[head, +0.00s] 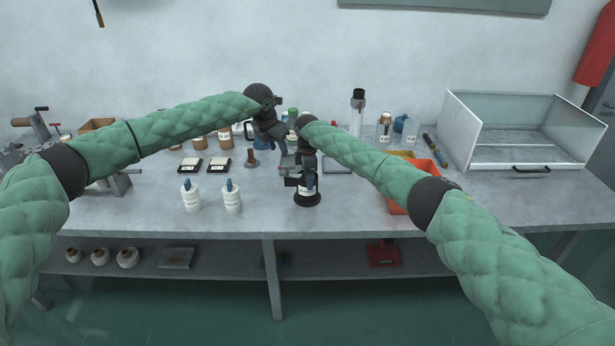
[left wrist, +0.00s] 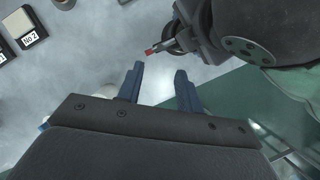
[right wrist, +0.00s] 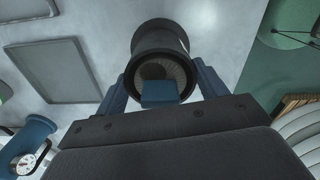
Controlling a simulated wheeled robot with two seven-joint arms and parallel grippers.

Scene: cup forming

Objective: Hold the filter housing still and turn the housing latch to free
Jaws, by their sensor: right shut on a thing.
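The filter housing looks to be the dark cylinder with a pale label (head: 307,198), standing upright on the bench in the head view. My right gripper (head: 309,180) is shut on it; the right wrist view shows the round dark body (right wrist: 160,40) between the fingers, with a blue block (right wrist: 160,93) across its near end. In the left wrist view, a short red-tipped lever (left wrist: 150,51), perhaps the housing latch, juts from a dark round part beside my right arm. My left gripper (left wrist: 160,70) is open and empty, its fingertips just below the red tip and apart from it.
Two white bottles (head: 191,196) (head: 232,197) stand left of the housing. Black-framed pads (head: 191,165) lie behind them. An orange bin (head: 396,205) is at the right, partly behind my right arm. An open white cabinet (head: 520,150) stands farther right. The bench front is mostly clear.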

